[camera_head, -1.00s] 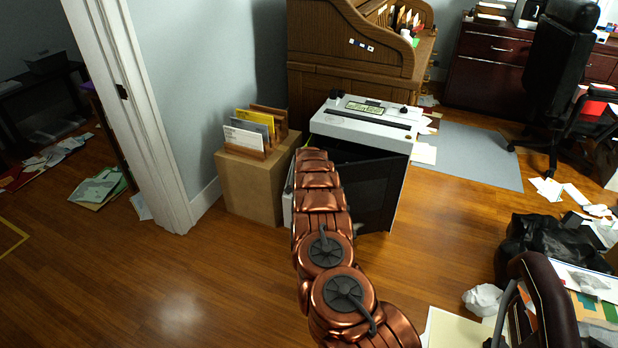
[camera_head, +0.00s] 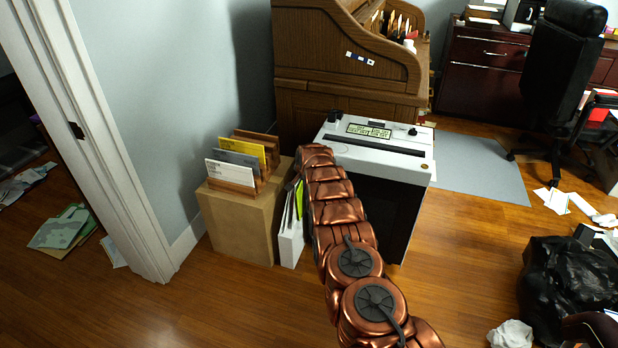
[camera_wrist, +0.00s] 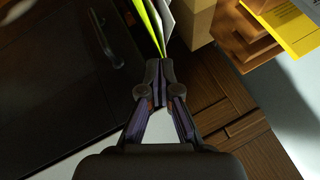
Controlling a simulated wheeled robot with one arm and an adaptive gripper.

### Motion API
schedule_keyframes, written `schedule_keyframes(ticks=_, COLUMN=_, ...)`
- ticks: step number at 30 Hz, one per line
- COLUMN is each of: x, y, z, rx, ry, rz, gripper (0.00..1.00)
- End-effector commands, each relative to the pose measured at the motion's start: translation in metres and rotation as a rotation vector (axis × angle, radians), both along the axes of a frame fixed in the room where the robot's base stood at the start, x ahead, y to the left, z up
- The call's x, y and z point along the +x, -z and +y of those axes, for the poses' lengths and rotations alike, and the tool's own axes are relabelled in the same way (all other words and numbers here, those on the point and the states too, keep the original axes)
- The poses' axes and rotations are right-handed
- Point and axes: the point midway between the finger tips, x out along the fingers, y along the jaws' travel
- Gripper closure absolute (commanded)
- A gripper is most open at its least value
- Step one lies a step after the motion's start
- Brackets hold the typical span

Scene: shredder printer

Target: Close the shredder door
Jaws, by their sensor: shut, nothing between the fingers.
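The shredder (camera_head: 375,140) is a white cabinet with a control panel on top and a black front door (camera_head: 390,210). In the head view the door looks flush or nearly flush with the front; my arm hides its left edge, so a small gap cannot be ruled out. In the wrist view the dark door (camera_wrist: 60,80) with its handle (camera_wrist: 105,40) fills the left side. My gripper (camera_wrist: 158,65) is shut and empty beside the door, with its tips near some folders. In the head view my arm hides the gripper.
Green and white folders (camera_head: 291,215) stand left of the shredder, beside a cardboard box (camera_head: 240,225) with a letter rack (camera_head: 240,165). A wooden desk (camera_head: 345,65) is behind. A black bag (camera_head: 565,280) lies at the right. The floor at front left is clear.

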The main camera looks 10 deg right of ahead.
Motion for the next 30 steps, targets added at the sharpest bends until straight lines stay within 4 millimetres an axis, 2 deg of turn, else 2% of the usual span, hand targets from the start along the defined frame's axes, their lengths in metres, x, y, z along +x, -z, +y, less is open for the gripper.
schedule_keyframes(ticks=1, x=-0.001, y=0.007, z=-0.003, rx=-0.002, ry=0.003, rz=0.009, gripper=1.00)
schedule_keyframes(ticks=4, x=-0.001, y=0.007, z=-0.003, rx=-0.002, ry=0.003, rz=0.008, gripper=1.00)
schedule_keyframes(ticks=11, x=-0.005, y=0.000, z=0.002, rx=-0.002, ry=0.004, rz=0.001, gripper=1.00)
schedule_keyframes(ticks=20, x=-0.020, y=-0.004, z=0.011, rx=0.000, ry=0.005, rz=-0.001, gripper=1.00)
schedule_keyframes(ticks=25, x=-0.026, y=-0.012, z=0.019, rx=-0.001, ry=0.004, rz=-0.008, gripper=1.00)
schedule_keyframes(ticks=30, x=-0.032, y=-0.030, z=0.033, rx=0.001, ry=0.006, rz=-0.007, gripper=1.00)
